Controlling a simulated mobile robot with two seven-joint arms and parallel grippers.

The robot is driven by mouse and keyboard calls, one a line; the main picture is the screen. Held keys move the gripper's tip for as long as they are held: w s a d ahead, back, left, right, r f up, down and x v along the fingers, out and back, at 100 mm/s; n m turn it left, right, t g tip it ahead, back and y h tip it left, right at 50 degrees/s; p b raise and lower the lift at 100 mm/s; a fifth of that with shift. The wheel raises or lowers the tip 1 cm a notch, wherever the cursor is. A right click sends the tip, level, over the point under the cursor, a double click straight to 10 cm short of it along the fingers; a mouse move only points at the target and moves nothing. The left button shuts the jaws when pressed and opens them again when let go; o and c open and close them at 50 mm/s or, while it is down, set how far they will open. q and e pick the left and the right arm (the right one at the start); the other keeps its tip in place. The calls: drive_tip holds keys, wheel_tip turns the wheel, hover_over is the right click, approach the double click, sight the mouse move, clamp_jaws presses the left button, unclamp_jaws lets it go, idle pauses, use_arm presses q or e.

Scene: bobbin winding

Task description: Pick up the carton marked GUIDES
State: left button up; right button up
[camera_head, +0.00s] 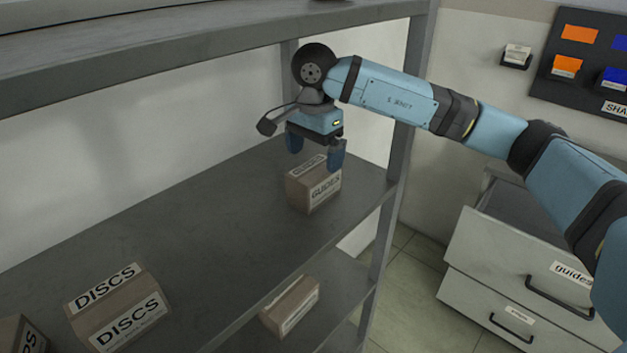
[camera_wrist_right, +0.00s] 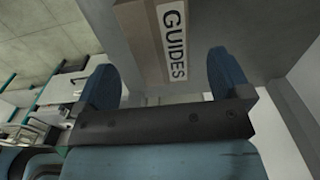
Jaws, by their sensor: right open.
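The carton marked GUIDES (camera_head: 316,190) is a small brown box with white labels, standing on the grey shelf board (camera_head: 225,225) near its right end. It also shows in the right wrist view (camera_wrist_right: 152,42), at the top, between the two finger tips in the picture. My right gripper (camera_head: 315,150) is open and points down just above the carton, its blue fingers apart. In the head view the fingers overlap the carton's top edge; whether they touch it I cannot tell. My left gripper is not in view.
A carton marked DISCS (camera_head: 118,305) stands at the front left of the same shelf, with another carton (camera_head: 22,335) at the corner. A carton (camera_head: 290,306) lies on the shelf below. A shelf post (camera_head: 398,140) and an upper board (camera_head: 190,50) are close to my right arm. Drawers (camera_head: 530,270) stand right.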

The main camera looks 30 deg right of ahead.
sight(315, 167)
wheel_tip(315, 167, down, 4)
drive_tip(key=shift+f+p, duration=0.2)
drive_tip(key=shift+p, duration=0.1)
drive_tip(key=shift+w, duration=0.1)
drive_tip(key=c, duration=1.1)
drive_tip(key=shift+r, duration=0.1)
